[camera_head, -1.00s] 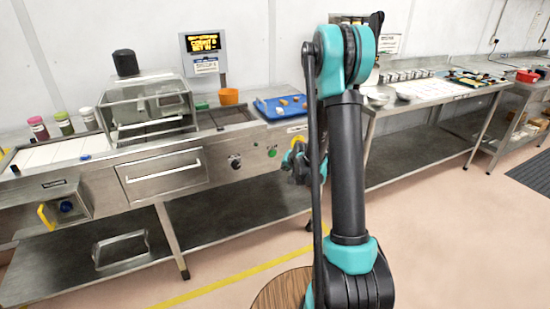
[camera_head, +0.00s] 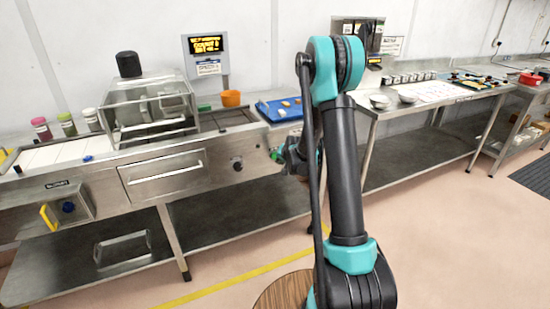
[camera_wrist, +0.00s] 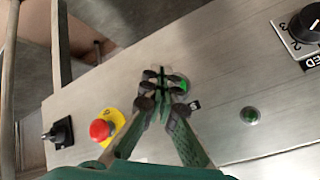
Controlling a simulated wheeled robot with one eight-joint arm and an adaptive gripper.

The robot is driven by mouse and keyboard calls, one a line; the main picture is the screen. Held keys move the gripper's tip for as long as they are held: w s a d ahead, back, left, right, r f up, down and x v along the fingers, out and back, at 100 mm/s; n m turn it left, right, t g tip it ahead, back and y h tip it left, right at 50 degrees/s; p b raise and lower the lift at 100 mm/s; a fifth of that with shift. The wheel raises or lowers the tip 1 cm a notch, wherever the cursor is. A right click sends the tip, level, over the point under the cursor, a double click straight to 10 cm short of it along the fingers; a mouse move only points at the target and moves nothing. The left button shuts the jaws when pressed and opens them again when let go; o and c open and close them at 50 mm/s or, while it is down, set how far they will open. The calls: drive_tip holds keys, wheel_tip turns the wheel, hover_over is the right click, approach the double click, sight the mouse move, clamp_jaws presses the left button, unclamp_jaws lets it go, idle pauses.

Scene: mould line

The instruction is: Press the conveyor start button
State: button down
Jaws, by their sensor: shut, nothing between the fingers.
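In the wrist view my gripper (camera_wrist: 165,80) is shut and empty, its fingertips over the steel control panel (camera_wrist: 225,75). I cannot tell whether the fingertips touch the button or the panel. A small green round lamp or button (camera_wrist: 250,115) stands clear to the right. In the head view my gripper (camera_head: 290,157) is at the front panel of the conveyor line, largely hidden by my arm.
A red mushroom button on a yellow plate (camera_wrist: 102,128) and a black rotary switch (camera_wrist: 61,133) lie left of the fingers. A black speed knob (camera_wrist: 308,22) is at upper right.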

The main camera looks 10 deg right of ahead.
sight(275, 159)
drive_tip(key=shift+w+a, duration=0.25)
drive_tip(key=shift+w, duration=0.55)
drive_tip(key=shift+w, duration=0.1)
idle(0.8)
drive_tip(key=shift+w+a, duration=0.15)
drive_tip(key=shift+w, duration=0.15)
drive_tip(key=shift+w+a, duration=0.15)
drive_tip(key=shift+w, duration=0.25)
idle(0.8)
drive_tip(key=shift+s+d, duration=0.3)
drive_tip(key=shift+s, duration=0.5)
drive_tip(key=shift+s, duration=0.1)
drive_tip(key=s, duration=0.1)
drive_tip(key=s+d, duration=0.1)
drive_tip(key=s, duration=0.2)
drive_tip(key=shift+s+d, duration=0.25)
drive_tip(key=shift+s, duration=0.05)
